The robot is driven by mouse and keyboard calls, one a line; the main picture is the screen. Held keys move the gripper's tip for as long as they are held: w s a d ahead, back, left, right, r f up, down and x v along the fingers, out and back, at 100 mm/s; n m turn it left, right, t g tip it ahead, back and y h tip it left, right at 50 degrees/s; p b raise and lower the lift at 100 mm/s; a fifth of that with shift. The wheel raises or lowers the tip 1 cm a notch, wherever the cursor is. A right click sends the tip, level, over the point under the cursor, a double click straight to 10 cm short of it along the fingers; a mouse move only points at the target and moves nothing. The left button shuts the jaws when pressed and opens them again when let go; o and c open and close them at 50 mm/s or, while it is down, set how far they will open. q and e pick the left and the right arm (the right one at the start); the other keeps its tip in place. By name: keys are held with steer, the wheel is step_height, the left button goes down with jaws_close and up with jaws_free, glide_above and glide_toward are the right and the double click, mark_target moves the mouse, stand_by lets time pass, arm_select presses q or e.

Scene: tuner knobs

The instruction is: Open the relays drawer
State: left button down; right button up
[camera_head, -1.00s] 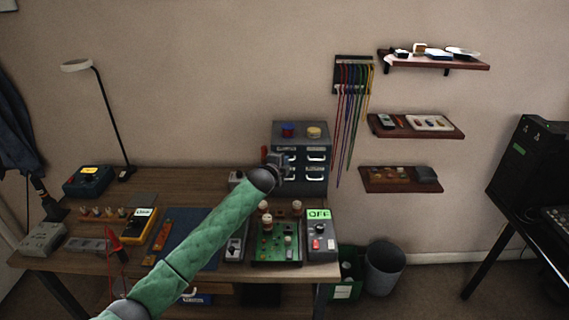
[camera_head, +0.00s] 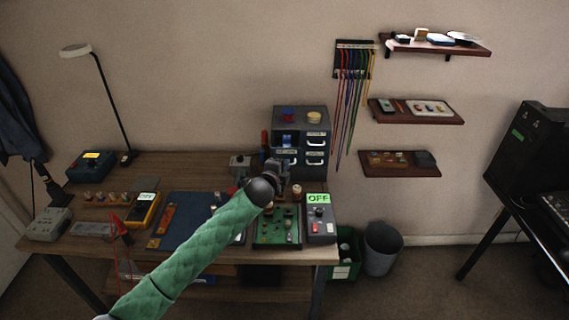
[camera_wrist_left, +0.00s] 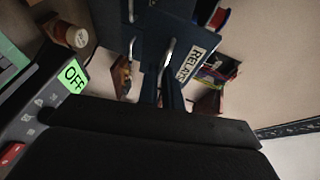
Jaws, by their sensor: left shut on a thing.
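The grey drawer cabinet (camera_head: 315,151) stands at the back right of the desk. The relays drawer (camera_wrist_left: 190,62) shows its label and metal handle (camera_wrist_left: 168,52) in the left wrist view; small colourful things (camera_wrist_left: 214,78) show beside its front. My left gripper (camera_head: 272,170) is in front of the cabinet's left side. It is shut on the handle; its dark fingers (camera_wrist_left: 172,92) reach it in the left wrist view. My arm and gripper hide the lower left drawers in the head view. My right gripper is not in view.
A green circuit board (camera_head: 276,234) and a device reading OFF (camera_head: 319,226) lie in front of the cabinet. Red and cream round things (camera_head: 314,117) sit on its top. Coloured cables (camera_head: 352,95) hang at right. A lamp (camera_head: 110,100) stands at left.

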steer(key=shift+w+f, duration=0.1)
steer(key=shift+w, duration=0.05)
arm_select(q)
steer(key=c, duration=1.6)
jaws_free()
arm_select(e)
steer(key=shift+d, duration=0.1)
arm_select(q)
steer(key=shift+s, duration=0.1)
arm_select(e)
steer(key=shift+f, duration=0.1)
